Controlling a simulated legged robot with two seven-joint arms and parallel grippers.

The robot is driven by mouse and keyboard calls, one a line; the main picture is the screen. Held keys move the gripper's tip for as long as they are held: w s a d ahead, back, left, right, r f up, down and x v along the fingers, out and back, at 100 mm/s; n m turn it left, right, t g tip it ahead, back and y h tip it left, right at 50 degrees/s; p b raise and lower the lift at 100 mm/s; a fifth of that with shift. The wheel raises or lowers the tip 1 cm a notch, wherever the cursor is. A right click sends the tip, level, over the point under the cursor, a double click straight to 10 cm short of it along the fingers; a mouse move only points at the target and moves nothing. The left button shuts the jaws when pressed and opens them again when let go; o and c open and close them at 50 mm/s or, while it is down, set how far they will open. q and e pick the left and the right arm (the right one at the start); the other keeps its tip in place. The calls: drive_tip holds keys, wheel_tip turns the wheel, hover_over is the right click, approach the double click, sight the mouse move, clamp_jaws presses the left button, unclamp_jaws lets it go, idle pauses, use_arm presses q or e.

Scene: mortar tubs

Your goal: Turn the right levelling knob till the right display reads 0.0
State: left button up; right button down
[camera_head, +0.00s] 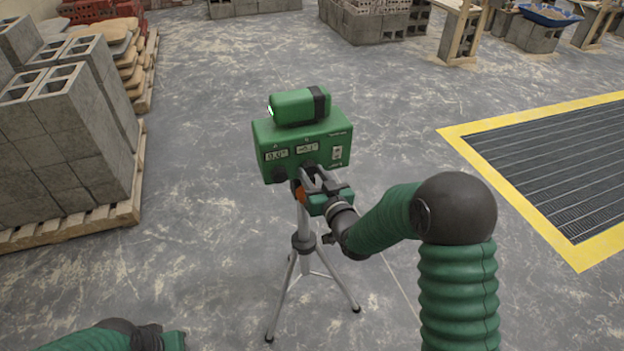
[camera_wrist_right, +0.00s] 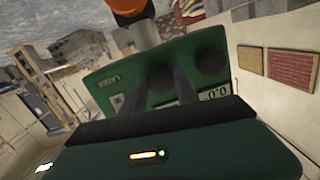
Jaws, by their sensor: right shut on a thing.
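A green levelling instrument (camera_head: 330,143) stands on a tripod in the head view. Its left display (camera_head: 276,155) reads 0.0°. Its right display (camera_head: 307,149) is small and seems to read about -0.1°; I cannot be sure of the digits. My right gripper (camera_head: 309,177) is at the front under the right display, shut on the right knob (camera_wrist_right: 159,77), whose dark round end shows between the two fingers in the right wrist view. The left knob (camera_wrist_right: 210,62) is beside it, free. Only part of my left arm shows at the bottom left; its fingers are out of sight.
The tripod's legs (camera_head: 283,305) spread below the instrument. Concrete blocks (camera_head: 65,140) on a pallet stand at the left. A yellow-edged floor grate (camera_head: 560,165) lies at the right. The concrete floor around the tripod is clear.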

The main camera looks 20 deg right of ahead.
drive_tip(key=shift+w+r+n+b, duration=0.15)
drive_tip(key=shift+r+n+b, duration=0.35)
drive_tip(key=shift+n, duration=0.5)
drive_tip(key=c, duration=1)
unclamp_jaws()
drive_tip(key=shift+f, duration=0.1)
drive_tip(key=shift+o, duration=0.4)
drive_tip(key=shift+s+f, duration=0.1)
drive_tip(key=shift+s, duration=0.1)
drive_tip(key=shift+f, duration=0.15)
